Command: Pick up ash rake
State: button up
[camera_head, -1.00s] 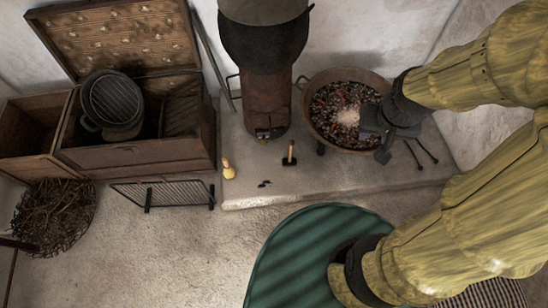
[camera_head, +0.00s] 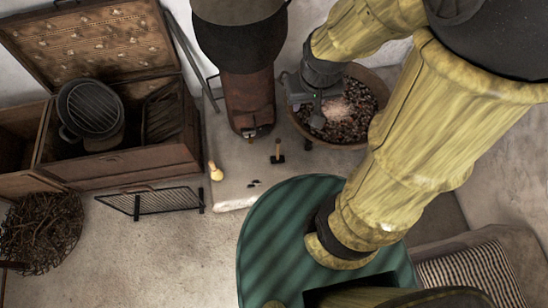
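I cannot tell for sure which thing is the ash rake. A small tool with a pale handle and dark head (camera_head: 277,155) lies on the hearth ledge in front of the stove. My gripper (camera_head: 312,114) is over the left side of the brazier, to the right of the stove and above and right of the small tool. It appears apart from both tools. Its fingers are small and dark against the coals, so their opening is unclear.
The brazier (camera_head: 379,91) of glowing coals lies under my gripper. The rusty stove (camera_head: 250,103) stands to its left. An open chest (camera_head: 120,168) with pots, a wire rack (camera_head: 150,201), a twig basket (camera_head: 40,232) and a yellow gourd-like thing (camera_head: 215,171) are further left.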

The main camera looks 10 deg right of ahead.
jog(key=shift+o, duration=0.4)
jog(key=shift+s, duration=0.1)
jog(key=w+a+f+m+t+h+b, duration=0.1)
jog(key=w+a+f+m+t+b, duration=0.15)
jog(key=w+f+b, duration=0.8)
jog(key=w+a+f+m+t+b, duration=0.15)
jog(key=w+a+f+b, duration=0.4)
jog(key=f, duration=1.05)
jog(key=w+a+f+m+t+h+b, duration=0.15)
jog(key=w+f+b, duration=0.45)
jog(key=f+b, duration=0.6)
jog(key=s+f+t+h+b, duration=0.2)
jog(key=f+b, duration=0.5)
jog(key=f, duration=0.5)
jog(key=s+f+m+t+h+b, duration=0.1)
jog(key=s+f+t+h+b, duration=0.1)
jog(key=f+b, duration=0.5)
jog(key=s+a+f+m+t+h+b, duration=0.1)
jog(key=f+h+b, duration=0.3)
jog(key=f, duration=1.5)
jog(key=s+t+b, duration=0.1)
jog(key=b, duration=0.2)
jog(key=shift+f, duration=0.15)
